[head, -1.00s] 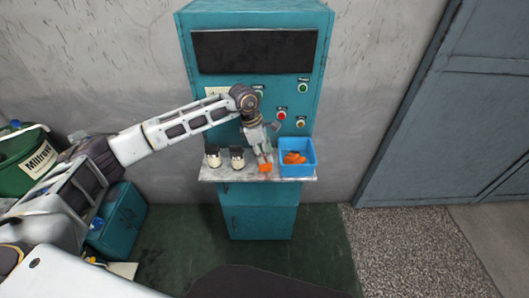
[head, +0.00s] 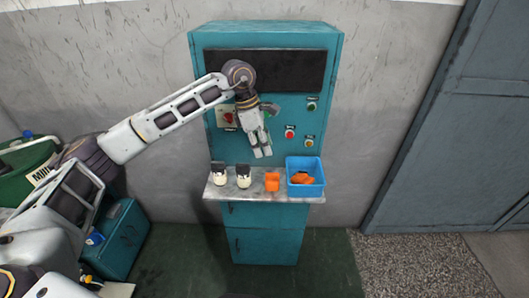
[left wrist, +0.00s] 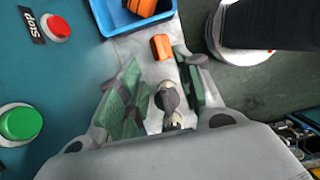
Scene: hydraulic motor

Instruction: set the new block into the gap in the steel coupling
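A small orange block (head: 272,181) stands on the cabinet's grey shelf, just left of the blue bin. It also shows in the left wrist view (left wrist: 161,47), beyond my fingertips. My left gripper (head: 262,153) hangs above the shelf in front of the cabinet, pointing down, clear of the block. In the left wrist view its two green-padded fingers (left wrist: 160,88) are apart with nothing held between them. My right gripper is not in view.
A blue bin (head: 290,191) with orange pieces stands at the shelf's right. The teal cabinet (head: 200,120) has a red button (head: 290,132) behind the gripper's right side. Floor right of the cabinet is clear.

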